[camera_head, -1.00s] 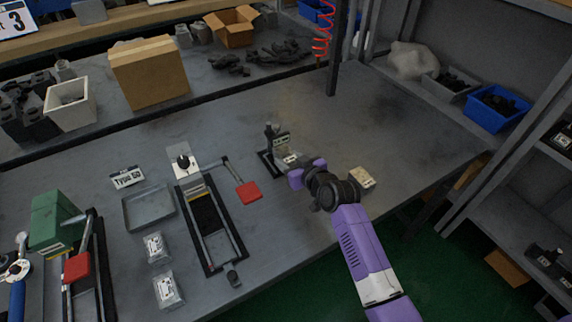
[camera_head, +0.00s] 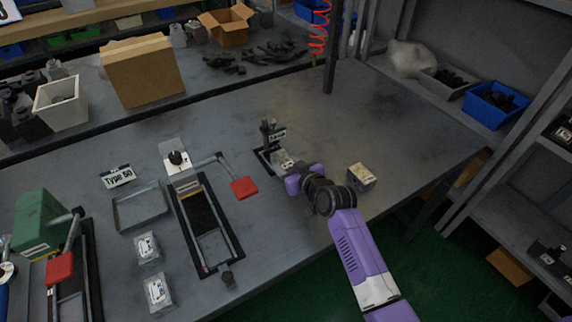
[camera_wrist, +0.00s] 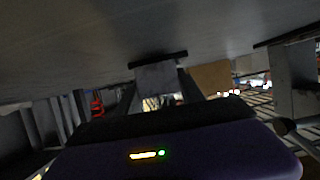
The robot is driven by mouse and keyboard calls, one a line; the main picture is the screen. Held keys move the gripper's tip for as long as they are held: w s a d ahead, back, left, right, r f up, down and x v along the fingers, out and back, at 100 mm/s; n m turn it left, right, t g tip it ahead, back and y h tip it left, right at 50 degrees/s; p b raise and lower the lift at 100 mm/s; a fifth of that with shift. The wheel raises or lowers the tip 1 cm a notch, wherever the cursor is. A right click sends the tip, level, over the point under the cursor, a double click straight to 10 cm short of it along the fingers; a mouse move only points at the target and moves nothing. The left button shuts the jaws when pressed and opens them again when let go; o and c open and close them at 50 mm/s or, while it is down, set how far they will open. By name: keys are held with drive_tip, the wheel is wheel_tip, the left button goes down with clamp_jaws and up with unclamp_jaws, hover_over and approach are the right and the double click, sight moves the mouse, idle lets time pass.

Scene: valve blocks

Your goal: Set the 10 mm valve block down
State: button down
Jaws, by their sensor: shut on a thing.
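My purple gripper (camera_head: 291,172) is at the small dark stand (camera_head: 267,133) with a white label plate, right of the middle of the workbench. It is shut on a small grey block, which I take to be the valve block (camera_head: 283,159), at the foot of the stand. In the wrist view the grey block (camera_wrist: 157,77) shows between my fingers (camera_wrist: 160,92), near a dark bar. Whether the block touches the stand's base is unclear. The size marking on the block cannot be read.
A beige block (camera_head: 361,177) lies right of my gripper. A clamp fixture with a red handle (camera_head: 244,188) stands to the left, beside a grey tray (camera_head: 140,208) and two labelled packets (camera_head: 148,248).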

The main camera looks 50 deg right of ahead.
drive_tip(key=shift+f, duration=0.15)
idle(0.5)
drive_tip(key=c, duration=0.6)
unclamp_jaws()
drive_tip(key=shift+c, duration=0.2)
drive_tip(key=shift+f, duration=0.1)
drive_tip(key=shift+s, duration=0.15)
drive_tip(key=b+v, duration=0.1)
drive_tip(key=v, duration=0.5)
drive_tip(key=shift+s+a, duration=0.1)
drive_tip(key=shift+s, duration=0.2)
drive_tip(key=shift+s+a+r, duration=0.1)
drive_tip(key=shift+s+r, duration=0.3)
